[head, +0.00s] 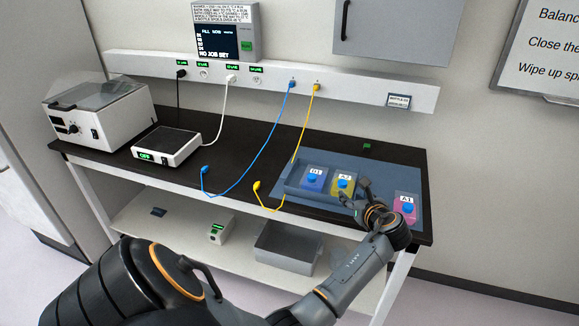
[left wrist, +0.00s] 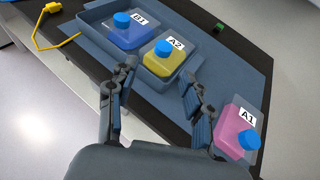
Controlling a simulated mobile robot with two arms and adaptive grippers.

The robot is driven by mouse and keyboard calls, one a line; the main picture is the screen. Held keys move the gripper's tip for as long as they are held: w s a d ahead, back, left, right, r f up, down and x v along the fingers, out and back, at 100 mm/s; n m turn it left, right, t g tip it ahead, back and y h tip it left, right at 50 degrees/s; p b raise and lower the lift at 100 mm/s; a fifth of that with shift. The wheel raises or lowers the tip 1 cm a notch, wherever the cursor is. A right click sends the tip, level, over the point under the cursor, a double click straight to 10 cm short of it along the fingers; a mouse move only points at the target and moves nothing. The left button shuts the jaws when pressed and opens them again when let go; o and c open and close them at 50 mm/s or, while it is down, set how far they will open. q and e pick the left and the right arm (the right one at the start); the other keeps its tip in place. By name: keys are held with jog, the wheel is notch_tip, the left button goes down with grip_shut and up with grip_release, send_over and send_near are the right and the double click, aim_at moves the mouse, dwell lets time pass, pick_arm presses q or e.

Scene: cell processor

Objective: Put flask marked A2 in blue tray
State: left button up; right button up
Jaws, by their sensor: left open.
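The flask marked A2 (head: 343,184) is yellow with a blue cap and stands in the right end of the blue tray (head: 303,189). It also shows in the left wrist view (left wrist: 157,66), with the tray's rim around it. The flask marked B1 (head: 313,181), blue with a blue cap, stands to its left in the same tray. My left gripper (head: 356,192) is open and empty at the tray's front right. In the left wrist view its spread fingers (left wrist: 158,80) point toward A2, apart from it. My right gripper is not in view.
A pink flask marked A1 (head: 406,205) stands on the blue mat (head: 377,175) outside the tray, right of my left gripper. A yellow cable (head: 273,208) and a blue cable (head: 243,189) hang across the bench. A white device (head: 166,148) sits further left.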

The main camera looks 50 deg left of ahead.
pick_arm(q)
jog(key=s+d+f+n+t+h, duration=0.1)
jog(key=d+n+t+h, duration=0.6)
jog(key=d, duration=0.6)
jog(key=s+d+f+n+g+h, duration=0.15)
jog(key=s+f, duration=0.25)
jog(key=f, duration=0.6)
jog(key=s+d+f+n+g+h, duration=0.1)
jog(key=s+d+f+n+g, duration=0.15)
jog(key=s+f, duration=0.45)
jog(key=s+d+f+n+g+h, duration=0.1)
jog(key=s+f+n+h, duration=0.1)
jog(key=f, duration=1)
jog(key=s+f+n+g, duration=0.2)
jog(key=s+f, duration=0.5)
jog(key=s, duration=0.6)
jog(key=s+a+f+n+g, duration=0.1)
jog(key=s+f+n+g, duration=0.2)
jog(key=s+f, duration=0.4)
jog(key=s+f+n+g, duration=0.2)
jog(key=s+f, duration=0.5)
jog(key=s, duration=1.2)
jog(key=shift+s+a+f+n+g, duration=0.25)
jog(key=shift+a+n+g, duration=0.15)
jog(key=shift+n, duration=0.4)
